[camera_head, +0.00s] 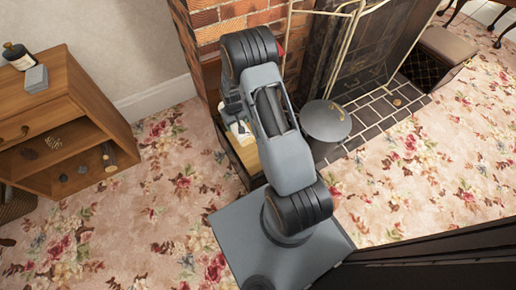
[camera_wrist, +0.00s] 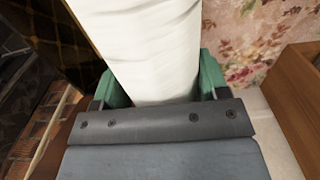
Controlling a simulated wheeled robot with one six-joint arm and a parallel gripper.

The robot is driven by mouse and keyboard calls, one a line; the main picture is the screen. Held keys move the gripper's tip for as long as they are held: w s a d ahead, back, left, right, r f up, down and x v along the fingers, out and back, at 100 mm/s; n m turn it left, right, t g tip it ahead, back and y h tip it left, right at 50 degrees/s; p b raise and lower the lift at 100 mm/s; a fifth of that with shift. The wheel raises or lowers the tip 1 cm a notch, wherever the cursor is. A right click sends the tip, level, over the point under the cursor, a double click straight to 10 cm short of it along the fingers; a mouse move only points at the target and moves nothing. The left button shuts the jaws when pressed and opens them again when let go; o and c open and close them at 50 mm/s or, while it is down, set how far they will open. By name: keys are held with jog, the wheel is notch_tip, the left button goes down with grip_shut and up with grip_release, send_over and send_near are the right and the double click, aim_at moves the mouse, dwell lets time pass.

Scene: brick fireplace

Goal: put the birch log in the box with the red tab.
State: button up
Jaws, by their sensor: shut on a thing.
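In the wrist view a pale white, faintly streaked round piece, which looks like the birch log (camera_wrist: 152,42), stands between the green fingers of my gripper (camera_wrist: 161,84). My gripper is shut on it, and its far end runs out of the top of the picture. I cannot make out a box with a red tab for sure; a small red patch shows beside my arm near the bricks.
A wooden shelf unit (camera_head: 92,98) with small items stands left. A grey lidded bin (camera_head: 325,121) stands right of my arm by the brick fireplace (camera_head: 207,20). A latticed box (camera_head: 447,46) is at upper right. Flowered carpet (camera_head: 430,185) lies free at right.

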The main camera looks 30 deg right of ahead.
jog(key=s+d+f+b, duration=0.1)
jog(key=d+f, duration=0.1)
jog(key=f, duration=0.6)
jog(key=s+d+f+b, duration=0.1)
jog(key=d+f, duration=0.1)
jog(key=f, duration=0.6)
jog(key=b, duration=0.3)
send_over(250, 156)
notch_tip(250, 156, down, 7)
jog(key=shift+d+f, duration=0.15)
jog(key=shift+w+f+b, duration=0.1)
jog(key=shift+f+b, duration=0.9)
jog(key=shift+f, duration=1.05)
jog(key=shift+f, duration=0.2)
jog(key=o, duration=1.3)
jog(key=shift+c, duration=0.2)
jog(key=shift+r, duration=0.1)
